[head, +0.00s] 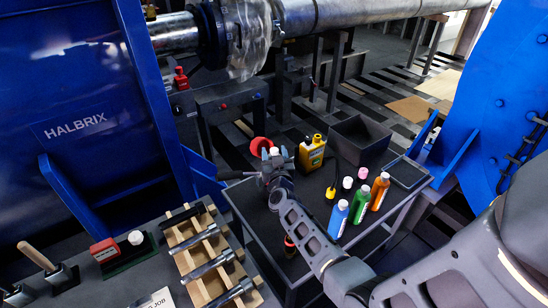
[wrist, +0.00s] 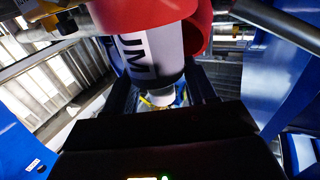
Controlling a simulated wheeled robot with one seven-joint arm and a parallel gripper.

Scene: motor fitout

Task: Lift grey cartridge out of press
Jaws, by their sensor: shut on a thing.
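My gripper (head: 275,172) is over the small dark cart. In the wrist view, its dark fingers (wrist: 165,85) are shut on a pale grey-white cylinder with black lettering, which I take as the grey cartridge (wrist: 155,52). A pale tip (wrist: 160,98) shows at its lower end. A red curved part (wrist: 198,28) lies over its top and right side; I cannot tell whether it touches. In the head view, a red ring-shaped thing (head: 261,146) shows just behind the gripper, and the cartridge is mostly hidden. I cannot make out the press clearly.
On the cart (head: 240,200) stand a yellow jug (head: 311,154), a dark bin (head: 358,140), and blue (head: 337,219), green (head: 360,205) and orange (head: 379,192) bottles, close right of my gripper. A wooden rack (head: 205,255) with dark tools lies front left.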

